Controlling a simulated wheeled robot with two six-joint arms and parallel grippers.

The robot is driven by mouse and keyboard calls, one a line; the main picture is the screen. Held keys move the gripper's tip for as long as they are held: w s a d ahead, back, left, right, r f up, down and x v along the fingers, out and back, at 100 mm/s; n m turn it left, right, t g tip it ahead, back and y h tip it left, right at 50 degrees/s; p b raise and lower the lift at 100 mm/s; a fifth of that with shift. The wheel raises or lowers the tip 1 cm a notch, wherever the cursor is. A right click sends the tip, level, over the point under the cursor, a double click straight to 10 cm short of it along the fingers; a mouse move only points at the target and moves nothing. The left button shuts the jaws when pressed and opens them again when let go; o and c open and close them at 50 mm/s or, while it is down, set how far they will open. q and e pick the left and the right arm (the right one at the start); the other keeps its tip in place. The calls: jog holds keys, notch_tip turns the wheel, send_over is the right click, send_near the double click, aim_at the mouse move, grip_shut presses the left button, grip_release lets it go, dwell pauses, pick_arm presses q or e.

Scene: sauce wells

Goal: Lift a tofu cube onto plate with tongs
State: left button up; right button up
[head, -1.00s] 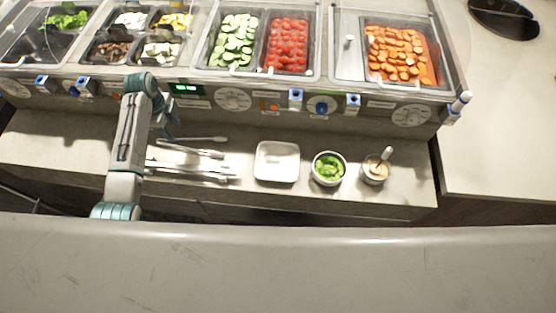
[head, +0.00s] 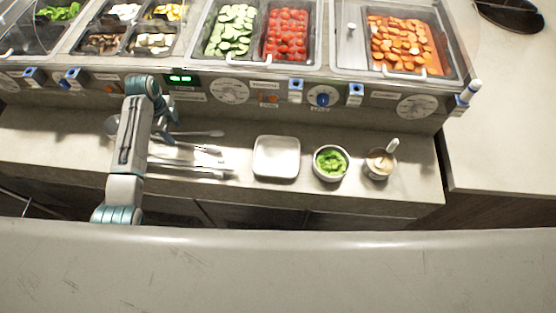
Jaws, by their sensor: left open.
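The square white plate (head: 276,157) lies empty on the front counter. Long silver utensils, which look like the tongs (head: 190,166), lie on the counter left of the plate. Pale pieces that may be tofu fill a small well (head: 154,42) at the back left. Another small well (head: 126,12) behind it also holds white pieces; I cannot tell which is tofu. My left gripper (head: 168,136) is open, pointing down over the counter by the handles of the utensils. Its fingertips are small and partly hidden by my arm. My right gripper is out of view.
A spoon (head: 200,133) lies behind the tongs. A bowl of greens (head: 331,163) and a cup with a utensil (head: 379,163) stand right of the plate. Wells of cucumber (head: 229,34), tomatoes (head: 286,35) and orange chunks (head: 402,45) sit behind the knobbed panel.

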pick_arm(q)
jog(key=shift+d+f+b, duration=0.15)
jog(key=shift+f+b, duration=0.3)
jog(key=shift+f, duration=1.35)
jog(key=c, duration=0.7)
notch_tip(320, 180, up, 7)
jog(key=p, duration=0.7)
notch_tip(320, 180, up, 5)
send_over(177, 135)
jog(key=s, duration=0.1)
jog(key=shift+s+d, duration=0.15)
jog(key=shift+d, duration=0.25)
